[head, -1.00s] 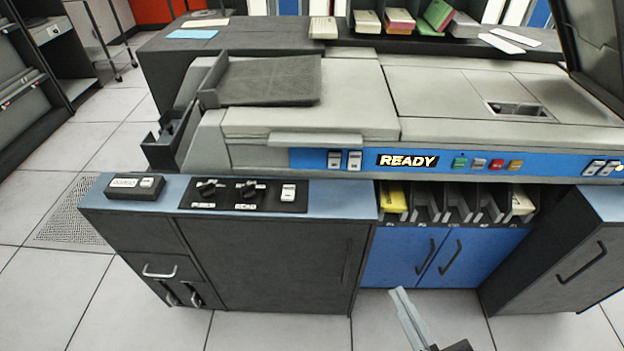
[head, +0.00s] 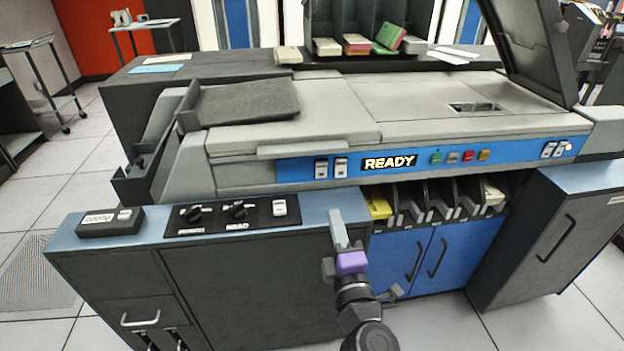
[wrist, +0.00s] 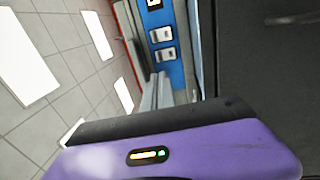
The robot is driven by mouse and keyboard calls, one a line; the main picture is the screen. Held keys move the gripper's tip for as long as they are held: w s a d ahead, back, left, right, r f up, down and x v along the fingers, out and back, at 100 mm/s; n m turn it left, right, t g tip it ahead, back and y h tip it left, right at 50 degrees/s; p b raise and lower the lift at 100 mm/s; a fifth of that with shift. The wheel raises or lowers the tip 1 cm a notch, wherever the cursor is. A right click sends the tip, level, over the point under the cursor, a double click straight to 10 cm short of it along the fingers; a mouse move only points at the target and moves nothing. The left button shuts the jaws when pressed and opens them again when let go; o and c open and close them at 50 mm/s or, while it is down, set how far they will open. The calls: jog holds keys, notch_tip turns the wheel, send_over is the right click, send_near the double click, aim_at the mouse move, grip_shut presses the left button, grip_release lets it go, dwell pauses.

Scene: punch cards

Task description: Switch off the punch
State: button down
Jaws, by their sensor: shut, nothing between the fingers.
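The grey and blue card machine (head: 400,110) carries a lit READY sign (head: 388,163) on its blue front panel. Two white switches (head: 331,168) sit left of the sign, and they show in the wrist view (wrist: 162,44). A black panel (head: 215,225) on the lower cabinet top has a left knob (head: 193,214) with a blurred label, a knob (head: 238,210) labelled READ and a white rocker switch (head: 279,208). My gripper (head: 337,214) is shut and empty, pointing up, right of the black panel and below the two switches. Its fingers show in the wrist view (wrist: 157,92). Contact cannot be seen.
A small black box (head: 109,223) with a white switch stands at the cabinet's left end. Coloured buttons (head: 468,156) and another switch pair (head: 555,149) lie right of the sign. Card slots (head: 437,202) open below. An open lid (head: 527,45) rises at the right.

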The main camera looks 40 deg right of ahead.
dwell(0.3)
jog(key=p, duration=0.3)
send_near(322, 166)
jog(key=x, duration=0.5)
jog(key=shift+w+d, duration=0.55)
jog(key=shift+w, duration=0.2)
jog(key=shift+r+p, duration=0.15)
jog(key=shift+p, duration=0.15)
jog(key=shift+w+d+r+p, duration=0.15)
jog(key=shift+r+p, duration=0.15)
jog(key=shift+p, duration=0.85)
jog(key=shift+f, duration=0.25)
